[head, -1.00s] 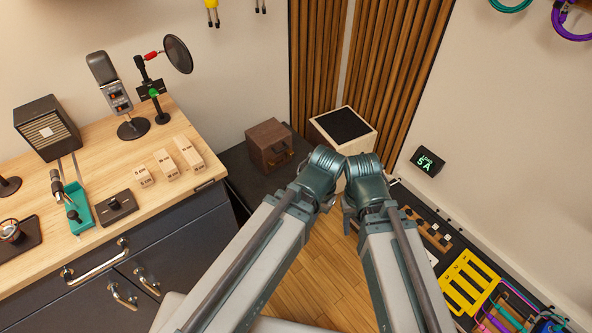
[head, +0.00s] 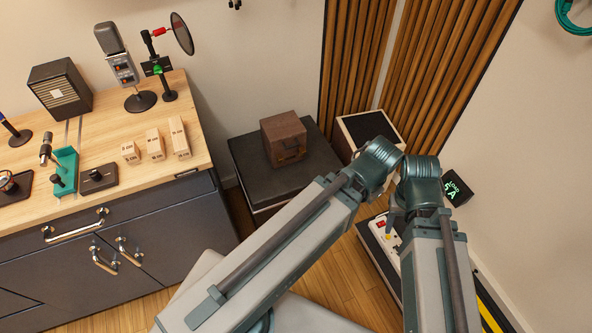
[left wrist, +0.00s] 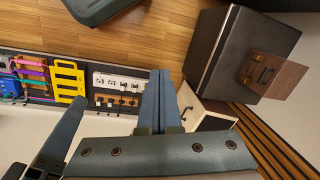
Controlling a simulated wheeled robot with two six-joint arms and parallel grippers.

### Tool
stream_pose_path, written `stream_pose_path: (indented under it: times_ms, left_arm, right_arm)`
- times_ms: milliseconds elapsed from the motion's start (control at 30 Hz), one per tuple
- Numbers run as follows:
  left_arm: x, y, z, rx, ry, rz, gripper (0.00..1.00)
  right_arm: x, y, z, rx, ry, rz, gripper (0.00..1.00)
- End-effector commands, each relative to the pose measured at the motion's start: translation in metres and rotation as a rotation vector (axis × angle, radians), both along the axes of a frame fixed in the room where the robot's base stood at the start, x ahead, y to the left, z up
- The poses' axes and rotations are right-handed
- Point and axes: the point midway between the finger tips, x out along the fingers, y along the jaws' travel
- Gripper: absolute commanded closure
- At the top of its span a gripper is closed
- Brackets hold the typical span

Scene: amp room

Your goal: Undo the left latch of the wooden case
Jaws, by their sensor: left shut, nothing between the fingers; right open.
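The wooden case (head: 284,140) is a small brown box on top of a black box in the corner. The case also shows at the right of the left wrist view (left wrist: 285,75), lid edge and handle visible. My left gripper (left wrist: 158,75) is shut and empty, its fingers together, well apart from the case. In the head view it is hidden behind its arm. My right gripper (head: 391,222) is open, mostly hidden by its own arm, far to the right of the case.
The black box (head: 250,165) under the case stands between the wooden desk (head: 200,150) and a pale cabinet (head: 345,130) with a dark top. Slatted panels (head: 350,60) stand behind. At the right, a low board (head: 375,255) carries coloured gear. Wooden floor (head: 340,270) is free in front.

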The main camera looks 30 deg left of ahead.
Motion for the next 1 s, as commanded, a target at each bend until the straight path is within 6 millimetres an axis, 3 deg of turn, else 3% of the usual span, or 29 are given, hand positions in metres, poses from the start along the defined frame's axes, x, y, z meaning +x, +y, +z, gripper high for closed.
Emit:
stream_pose_path:
  times_ms: [33, 100, 400, 667, 1000]
  left_arm:
    - [0.009, 0.008, -0.025, 0.018, -0.02, -0.031, 1.0]
    - [0.025, 0.023, -0.049, 0.059, -0.055, -0.101, 1.0]
    - [0.096, 0.105, -0.137, 0.339, -0.158, -0.485, 1.0]
    - [0.144, 0.176, -0.197, 0.645, -0.118, -0.827, 1.0]
    - [0.19, 0.257, -0.26, 1.059, 0.135, -1.256, 1.0]
  right_arm:
    - [0.0, 0.0, -0.026, 0.0, 0.0, 0.001, 0.5]
    - [0.0, 0.0, -0.052, 0.0, 0.0, 0.001, 0.5]
    - [0.0, 0.0, -0.163, 0.0, -0.002, 0.004, 0.5]
    - [0.001, 0.0, -0.256, -0.001, -0.003, 0.006, 0.5]
    - [0.001, 0.0, -0.374, -0.001, -0.004, 0.009, 0.5]
